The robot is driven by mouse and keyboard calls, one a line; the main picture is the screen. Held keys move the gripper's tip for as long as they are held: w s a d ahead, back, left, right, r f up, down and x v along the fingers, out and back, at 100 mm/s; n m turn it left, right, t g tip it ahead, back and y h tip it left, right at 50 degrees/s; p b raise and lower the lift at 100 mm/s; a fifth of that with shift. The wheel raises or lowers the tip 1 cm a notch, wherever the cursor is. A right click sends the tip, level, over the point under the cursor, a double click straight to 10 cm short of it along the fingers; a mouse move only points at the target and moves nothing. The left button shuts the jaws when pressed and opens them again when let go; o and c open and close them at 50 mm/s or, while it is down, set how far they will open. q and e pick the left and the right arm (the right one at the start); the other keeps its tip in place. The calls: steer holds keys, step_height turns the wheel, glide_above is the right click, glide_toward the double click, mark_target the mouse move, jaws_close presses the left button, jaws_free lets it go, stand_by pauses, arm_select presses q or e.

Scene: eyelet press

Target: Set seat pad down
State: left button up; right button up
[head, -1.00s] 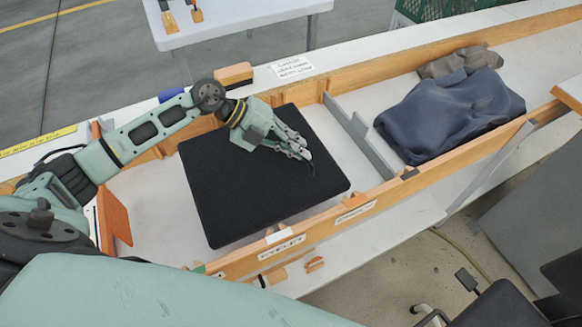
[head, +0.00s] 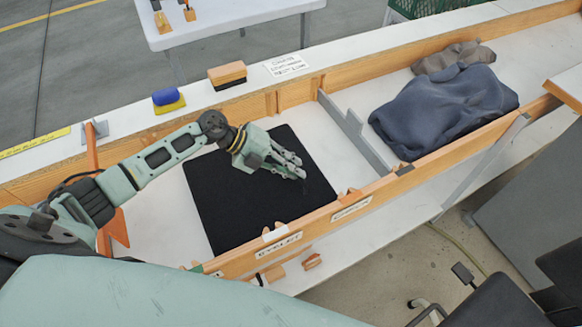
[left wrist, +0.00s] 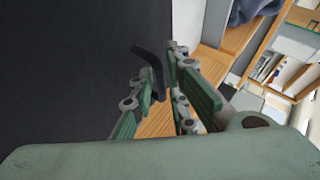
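The seat pad (head: 235,205) is a flat black square. It lies level, low inside the wood-walled bay (head: 152,205); I cannot tell whether it touches the white floor everywhere. My left gripper (head: 300,167) is over its right half, coming from the left. In the left wrist view the gripper (left wrist: 160,95) has a narrow dark tab between its fingers and appears shut on it. The pad (left wrist: 60,70) fills the left of that view. The tab seems to belong to the pad. My right gripper is not in view.
A grey divider (head: 350,130) separates the bay from one holding a dark blue cloth bundle (head: 445,110). The labelled wooden front wall (head: 320,228) runs close to the pad. A wood block (head: 227,75) and a blue-and-yellow block (head: 167,100) sit on the back ledge.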

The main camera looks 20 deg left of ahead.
arm_select(q)
steer(key=shift+o, duration=1.1)
steer(key=shift+r, duration=0.1)
steer(key=b+v, duration=0.1)
steer(key=v, duration=1.1)
steer(key=shift+b, duration=0.4)
